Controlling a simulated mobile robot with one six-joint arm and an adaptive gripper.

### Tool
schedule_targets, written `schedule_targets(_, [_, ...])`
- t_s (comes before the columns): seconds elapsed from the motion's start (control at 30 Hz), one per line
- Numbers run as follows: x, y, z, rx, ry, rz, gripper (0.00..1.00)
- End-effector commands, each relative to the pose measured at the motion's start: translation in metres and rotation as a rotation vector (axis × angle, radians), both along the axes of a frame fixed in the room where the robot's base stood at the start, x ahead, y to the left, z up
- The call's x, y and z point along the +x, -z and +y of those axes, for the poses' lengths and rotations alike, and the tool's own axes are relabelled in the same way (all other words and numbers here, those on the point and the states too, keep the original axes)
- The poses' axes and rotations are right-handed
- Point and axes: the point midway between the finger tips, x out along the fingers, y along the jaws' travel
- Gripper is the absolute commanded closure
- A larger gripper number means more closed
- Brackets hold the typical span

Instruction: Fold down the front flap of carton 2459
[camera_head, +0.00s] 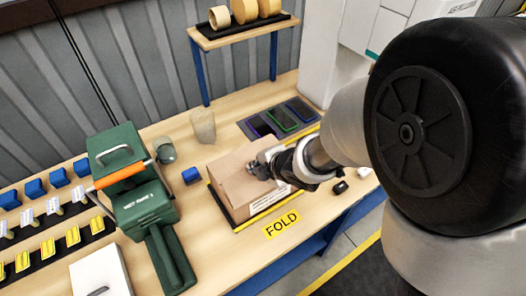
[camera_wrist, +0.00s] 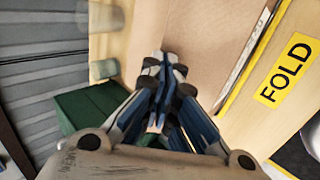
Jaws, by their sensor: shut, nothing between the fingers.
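A brown carton (camera_head: 232,190) sits on the bench behind the yellow FOLD label, inside a dark-edged area. A white printed label shows on its side that faces the FOLD label. My gripper (camera_head: 258,166) is shut and empty, at the carton's upper right part. In the wrist view the shut fingertips (camera_wrist: 167,62) lie over the tan carton surface (camera_wrist: 210,40); I cannot tell whether they touch it. My gripper and wrist hide part of the carton's top. I cannot make out the carton number or the front flap's angle.
A green machine (camera_head: 135,195) with an orange handle stands left of the carton. Dark trays (camera_head: 280,118) lie behind. The FOLD label (camera_head: 282,224) marks the front edge.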

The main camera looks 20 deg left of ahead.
Motion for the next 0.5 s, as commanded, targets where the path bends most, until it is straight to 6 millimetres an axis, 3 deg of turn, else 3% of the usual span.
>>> schedule_targets(0.5, [0.0034, 0.0008, 0.0047, -0.050, -0.001, 0.043, 1.00])
